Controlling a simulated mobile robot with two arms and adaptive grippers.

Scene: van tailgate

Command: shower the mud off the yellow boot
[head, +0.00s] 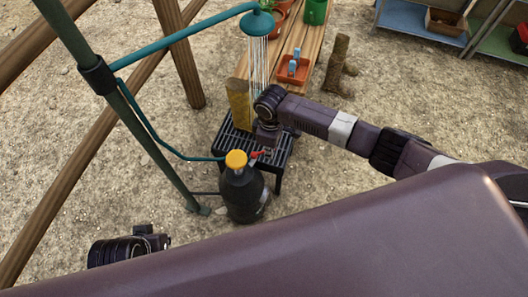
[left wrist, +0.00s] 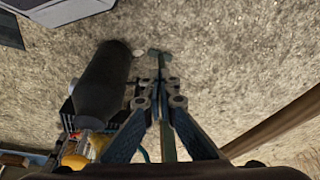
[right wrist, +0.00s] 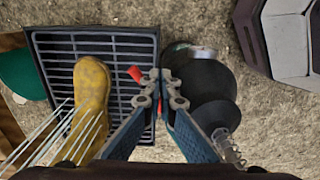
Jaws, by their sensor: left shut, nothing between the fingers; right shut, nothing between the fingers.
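The yellow boot (head: 238,103) stands on a black slatted grate (head: 281,158), below a teal shower head (head: 257,23). Water streams from the head down towards the boot. In the right wrist view the boot (right wrist: 91,88) has dull brownish patches; streams cross its lower part in the picture. My right gripper (right wrist: 160,82) is shut and empty over the grate's edge, close to a red lever (right wrist: 136,74); I cannot tell if they touch. The lever also shows in the head view (head: 258,154). My left gripper (left wrist: 163,88) is shut and empty, away from the boot.
A black tank (head: 245,193) with a yellow cap stands beside the grate. A green pole (head: 125,105) carries the shower pipe at left. Behind are a wooden bench (head: 310,45) with a red tray (head: 293,70), brown boots (head: 340,65) and shelves (head: 420,22). Gravel between is free.

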